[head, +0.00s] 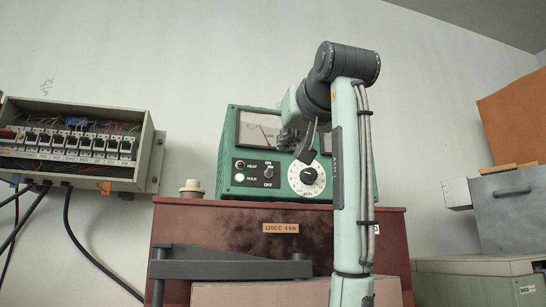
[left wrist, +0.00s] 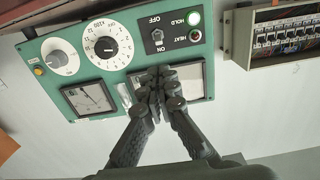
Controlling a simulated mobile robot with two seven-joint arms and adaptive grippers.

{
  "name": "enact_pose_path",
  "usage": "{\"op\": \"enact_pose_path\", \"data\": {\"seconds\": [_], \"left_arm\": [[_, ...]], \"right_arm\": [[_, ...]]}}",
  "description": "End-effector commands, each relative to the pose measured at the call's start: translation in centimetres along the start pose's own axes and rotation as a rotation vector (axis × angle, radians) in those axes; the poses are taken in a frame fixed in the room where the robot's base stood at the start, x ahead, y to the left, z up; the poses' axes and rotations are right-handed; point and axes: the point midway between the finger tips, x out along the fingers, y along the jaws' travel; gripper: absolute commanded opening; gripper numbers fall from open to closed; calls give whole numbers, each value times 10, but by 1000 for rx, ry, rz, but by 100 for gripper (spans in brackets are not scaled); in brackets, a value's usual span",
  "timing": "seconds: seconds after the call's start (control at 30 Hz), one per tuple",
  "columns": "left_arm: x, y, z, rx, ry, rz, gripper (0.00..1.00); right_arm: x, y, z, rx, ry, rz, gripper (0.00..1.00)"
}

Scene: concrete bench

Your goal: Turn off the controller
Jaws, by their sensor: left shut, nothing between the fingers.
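The controller (head: 228,150) is a green box with meters, a dial, lamps and a toggle switch. It sits on top of a dark red furnace; its face also shows, upside down, in the left wrist view (left wrist: 120,62). The toggle switch (head: 268,172) stands between ON above and OFF below; it also shows in the left wrist view (left wrist: 157,36). I cannot tell its lever position surely. The HOLD lamp (head: 239,178) glows green; the HEAT lamp (head: 240,165) is dark red. My left gripper (left wrist: 154,84) is shut and empty, in front of a meter near the switch.
The red furnace (head: 180,235) has a dark handle bar (head: 230,268) in front. A small knob (head: 192,188) stands left of the controller. An open fuse box (head: 75,172) with hanging cables is on the left wall. Grey boxes (head: 515,205) stand at the right.

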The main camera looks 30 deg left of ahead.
Motion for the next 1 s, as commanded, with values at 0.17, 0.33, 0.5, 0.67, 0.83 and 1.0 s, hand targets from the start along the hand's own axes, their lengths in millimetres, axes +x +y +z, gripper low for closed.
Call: {"op": "enact_pose_path", "data": {"seconds": [0.17, 0.33, 0.5, 0.67, 0.83, 1.0], "left_arm": [[16, 0, 0, 2, -3, -3, 0], [48, 0, -1, 3, -3, -4, 0], [77, 0, -1, 3, -2, -3, 0], [94, 0, 0, 2, -1, -2, 0], [100, 0, 0, 2, 0, -1, 0], [100, 0, 0, 1, 0, 0, 0]], "right_arm": [[4, 0, 1, 1, -1, -3, 40], [19, -2, 14, -6, -17, -5, 40], [39, -3, 33, -29, -38, 1, 40], [51, -3, 46, -45, -49, 5, 40], [56, -3, 51, -51, -53, 6, 40], [56, -3, 51, -51, -52, 6, 40]]}}
